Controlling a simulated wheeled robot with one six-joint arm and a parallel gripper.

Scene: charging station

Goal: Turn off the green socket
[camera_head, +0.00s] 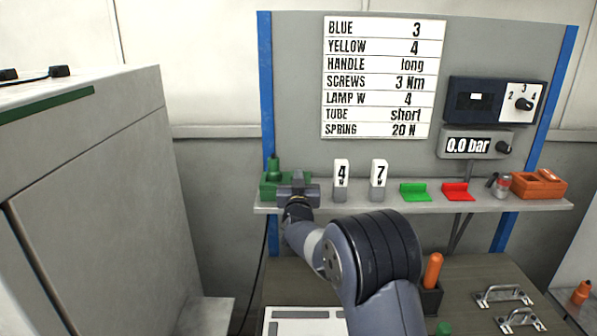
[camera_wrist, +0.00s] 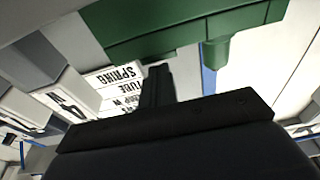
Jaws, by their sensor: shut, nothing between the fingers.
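The green socket (camera_head: 270,186) stands at the left end of the shelf, with a small green part upright on top of it. My gripper (camera_head: 297,178) is in front of its right side and hides part of it. In the wrist view, the green socket (camera_wrist: 195,28) fills the top, and my gripper (camera_wrist: 157,75) is shut, with its closed fingers just below the socket. I cannot tell whether the fingers touch it. The switch's position is not clear in either view.
On the shelf (camera_head: 360,207), white number blocks 4 (camera_head: 341,175) and 7 (camera_head: 379,174) stand right of my gripper. Further right are a green holder (camera_head: 415,193), a red holder (camera_head: 458,192) and an orange box (camera_head: 538,185). A grey cabinet (camera_head: 95,185) stands left.

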